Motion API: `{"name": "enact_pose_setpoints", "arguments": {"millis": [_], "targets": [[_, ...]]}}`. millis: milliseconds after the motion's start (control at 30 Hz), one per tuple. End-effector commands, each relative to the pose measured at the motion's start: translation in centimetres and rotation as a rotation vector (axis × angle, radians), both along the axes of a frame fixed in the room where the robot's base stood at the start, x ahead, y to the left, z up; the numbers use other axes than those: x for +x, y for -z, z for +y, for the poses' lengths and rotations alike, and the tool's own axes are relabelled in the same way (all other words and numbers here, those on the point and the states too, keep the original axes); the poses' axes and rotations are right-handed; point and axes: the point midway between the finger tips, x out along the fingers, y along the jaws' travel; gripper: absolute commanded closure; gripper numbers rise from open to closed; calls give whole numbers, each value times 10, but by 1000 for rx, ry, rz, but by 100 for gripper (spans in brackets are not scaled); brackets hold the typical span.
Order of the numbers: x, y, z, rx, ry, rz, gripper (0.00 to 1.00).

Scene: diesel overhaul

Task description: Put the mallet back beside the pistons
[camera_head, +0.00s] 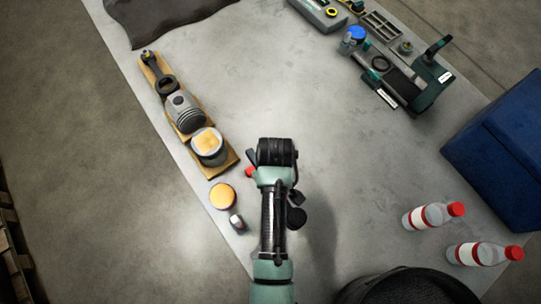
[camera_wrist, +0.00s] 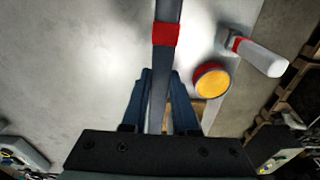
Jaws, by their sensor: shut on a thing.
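My gripper (camera_wrist: 160,76) is shut on a grey bar with a red band, which I take to be the mallet (camera_wrist: 166,34). The bar runs up between the dark blue fingers and out of the top of the wrist view; its ends are hidden. In the head view only a small red part (camera_head: 250,172) shows left of my wrist. Two pistons (camera_head: 187,115) (camera_head: 208,145) sit on a wooden board (camera_head: 229,162) at the left of the table. My gripper is to the right of the nearer piston, apart from it.
An orange-topped round tin (camera_head: 222,197) and a small light cylinder (camera_head: 237,222) stand near the table's left edge. Two bottles (camera_head: 433,215) (camera_head: 484,253) and a blue box (camera_head: 500,150) are at right. Tools (camera_head: 400,80) lie at the back right. The table's middle is clear.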

Motion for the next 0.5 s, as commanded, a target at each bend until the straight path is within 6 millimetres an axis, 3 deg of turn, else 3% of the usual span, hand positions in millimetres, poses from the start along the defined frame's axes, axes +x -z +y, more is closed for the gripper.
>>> {"name": "enact_pose_setpoints", "arguments": {"millis": [167,500], "targets": [[-3,-2,-1,-1,-51,-10,100],[-3,30,-1,-2,-54,-11,100]]}}
